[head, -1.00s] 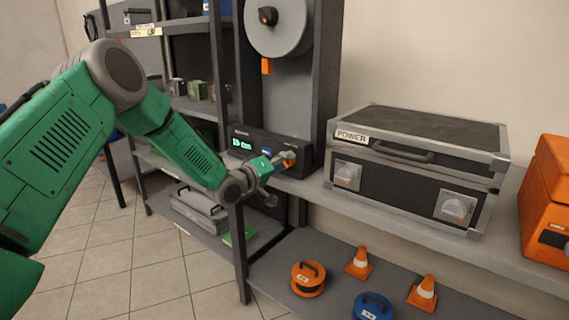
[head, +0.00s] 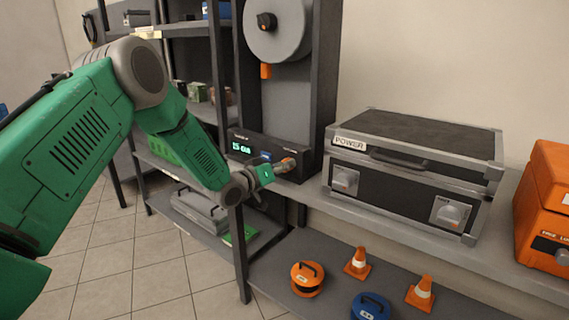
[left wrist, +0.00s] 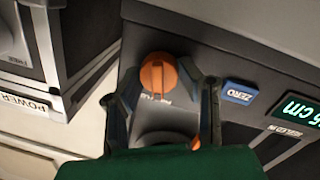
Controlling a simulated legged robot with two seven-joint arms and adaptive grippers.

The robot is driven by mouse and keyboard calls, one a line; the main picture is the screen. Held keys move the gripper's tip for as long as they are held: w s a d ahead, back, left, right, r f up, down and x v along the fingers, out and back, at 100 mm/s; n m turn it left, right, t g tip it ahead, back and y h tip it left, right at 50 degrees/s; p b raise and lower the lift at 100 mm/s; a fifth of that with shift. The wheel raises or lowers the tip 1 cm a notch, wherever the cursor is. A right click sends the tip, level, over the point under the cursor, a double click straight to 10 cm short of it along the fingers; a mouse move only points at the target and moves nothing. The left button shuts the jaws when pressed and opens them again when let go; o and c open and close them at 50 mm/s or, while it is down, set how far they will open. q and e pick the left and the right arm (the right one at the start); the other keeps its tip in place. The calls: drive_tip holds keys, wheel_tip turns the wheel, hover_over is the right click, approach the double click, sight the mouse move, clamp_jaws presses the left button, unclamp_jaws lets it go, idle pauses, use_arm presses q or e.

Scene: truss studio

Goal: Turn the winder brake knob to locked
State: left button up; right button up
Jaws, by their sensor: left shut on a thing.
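The winder (head: 262,152) stands on the shelf, a dark box with a lit green display. In the left wrist view its orange brake knob (left wrist: 158,74) sits on the dark front panel, with small lettering beside it too small to read. My left gripper (left wrist: 160,78) has its two fingers on either side of this knob, shut on it. In the head view my left gripper (head: 284,166) covers most of the knob at the right end of the winder's front. A dark round part with an orange mark (left wrist: 195,143) shows nearer my palm, partly hidden. My right gripper is not in view.
A blue ZERO button (left wrist: 238,92) is close beside one finger. The grey reel (head: 278,22) stands above the winder. A POWER case (head: 415,165) is to the right, and an orange case (head: 545,205) beyond it. Cones and small reels stand on the lower shelf.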

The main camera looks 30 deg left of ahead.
use_arm(q)
drive_tip(key=m+p, duration=0.1)
drive_tip(key=m, duration=0.2)
drive_tip(key=shift+f+m, duration=0.15)
drive_tip(key=shift+m, duration=0.15)
drive_tip(key=shift+s+m+g+y+p, duration=0.1)
drive_tip(key=shift+m+g+y+p, duration=0.25)
drive_tip(key=shift+m, duration=0.85)
drive_tip(key=m+y, duration=0.1)
drive_tip(key=m, duration=0.4)
drive_tip(key=shift+d+f, duration=0.1)
drive_tip(key=o, duration=0.9)
drive_tip(key=shift+c, duration=0.2)
